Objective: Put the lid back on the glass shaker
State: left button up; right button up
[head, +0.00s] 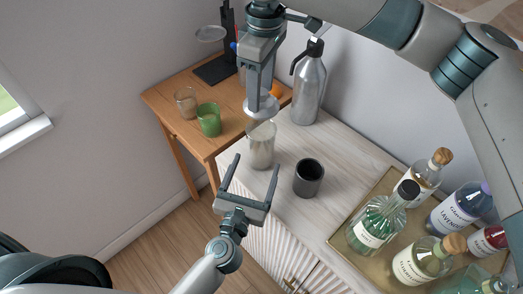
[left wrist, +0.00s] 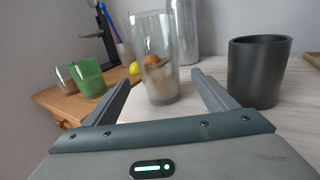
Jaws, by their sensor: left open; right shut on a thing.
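The glass shaker (head: 261,152), a tall clear tumbler, stands upright on the pale wooden cabinet top. It also shows in the left wrist view (left wrist: 152,75), ahead of and between the fingers. My left gripper (head: 256,164) is open, with its fingers pointing at the glass from the front; I cannot tell whether they touch it. My right gripper (head: 262,90) points down and is shut on the pale grey round lid (head: 261,108). The lid is above the glass rim in the head view, apparently apart from it. The lid is not visible in the left wrist view.
A dark cup (head: 309,178) stands close right of the glass. A metal siphon bottle (head: 308,88) stands behind. A tray (head: 335,240) with several bottles is at right. The wooden side table (head: 165,95) holds a green glass (head: 209,120) and a clear glass (head: 186,102).

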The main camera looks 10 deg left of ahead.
aim_at(262, 103)
pick_arm(q)
jog(key=w, duration=1)
jog(key=shift+w+d, duration=0.1)
jog(key=shift+d, duration=0.2)
jog(key=c, duration=1.6)
pick_arm(e)
jog(key=shift+f, duration=2.4)
grip_shut()
jog(key=shift+w+d+f+g+y, duration=0.1)
jog(key=shift+w+g+y, duration=0.15)
jog(key=shift+g, duration=0.9)
jog(key=shift+w+f+g+y, duration=0.15)
jog(key=shift+w+g, duration=0.1)
jog(key=shift+g, duration=0.9)
jog(key=shift+f, duration=0.5)
